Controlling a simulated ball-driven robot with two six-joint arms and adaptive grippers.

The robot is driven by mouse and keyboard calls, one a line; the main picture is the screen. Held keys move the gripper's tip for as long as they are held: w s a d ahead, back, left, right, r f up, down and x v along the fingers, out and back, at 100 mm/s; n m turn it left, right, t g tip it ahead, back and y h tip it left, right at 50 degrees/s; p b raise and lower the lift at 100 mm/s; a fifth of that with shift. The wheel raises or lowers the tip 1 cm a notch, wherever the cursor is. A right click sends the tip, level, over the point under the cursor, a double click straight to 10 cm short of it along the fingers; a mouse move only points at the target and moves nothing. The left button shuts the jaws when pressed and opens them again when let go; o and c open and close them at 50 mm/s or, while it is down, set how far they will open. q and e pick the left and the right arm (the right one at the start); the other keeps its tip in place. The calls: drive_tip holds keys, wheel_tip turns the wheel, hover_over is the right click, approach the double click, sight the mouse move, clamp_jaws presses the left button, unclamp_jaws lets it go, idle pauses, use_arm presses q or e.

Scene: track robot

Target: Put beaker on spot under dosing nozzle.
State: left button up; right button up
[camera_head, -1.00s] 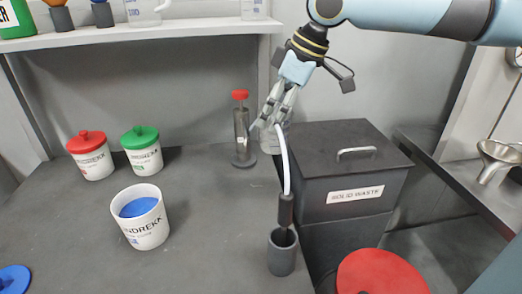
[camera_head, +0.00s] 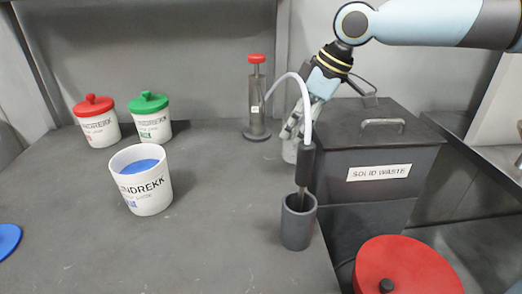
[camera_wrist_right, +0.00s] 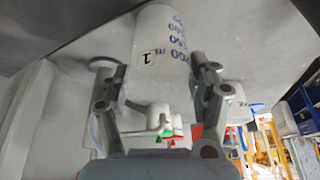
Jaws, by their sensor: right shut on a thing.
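My right gripper (camera_head: 293,133) comes down from the upper right and is shut on the beaker (camera_head: 290,151), a pale clear vessel partly hidden behind the white tube. In the right wrist view the beaker (camera_wrist_right: 160,45) sits between the two fingers (camera_wrist_right: 157,95), with blue volume markings and a small "1" label. A dispenser with a red top (camera_head: 257,98) stands just left of the gripper. A white tube (camera_head: 300,92) arches in front of the gripper down to a dark rod standing in a grey cup (camera_head: 298,228). No marked spot is clearly visible. My left gripper is out of view.
A grey solid waste bin (camera_head: 380,160) stands right of the gripper. A red lid (camera_head: 408,268) lies at the lower right. White jars with red (camera_head: 98,122) and green (camera_head: 152,118) lids and a larger open jar (camera_head: 146,190) stand left. The bench centre is clear.

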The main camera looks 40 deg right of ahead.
wheel_tip(320, 180, down, 3)
drive_tip(key=shift+w+a+f+b, duration=0.1)
drive_tip(key=shift+w+a+b, duration=0.05)
drive_tip(key=shift+b, duration=0.2)
drive_tip(key=shift+w+a+r+b, duration=0.25)
drive_tip(key=shift+w+a, duration=0.1)
drive_tip(key=shift+w, duration=0.3)
drive_tip(key=shift+w+a+r+b, duration=0.2)
drive_tip(key=shift+w+a+r, duration=0.1)
drive_tip(key=shift+w, duration=0.3)
drive_tip(key=shift+w+a, duration=0.3)
drive_tip(key=shift+w, duration=0.4)
drive_tip(key=w+a, duration=0.1)
drive_tip(key=w+f, duration=0.1)
drive_tip(key=w, duration=0.1)
drive_tip(key=shift+a, duration=0.4)
drive_tip(key=shift+f, duration=0.1)
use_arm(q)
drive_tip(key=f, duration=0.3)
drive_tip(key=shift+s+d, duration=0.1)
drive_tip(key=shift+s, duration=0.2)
use_arm(e)
drive_tip(key=shift+s+d, duration=0.1)
drive_tip(key=shift+d, duration=0.05)
drive_tip(key=shift+f, duration=0.15)
drive_tip(key=o, duration=1.2)
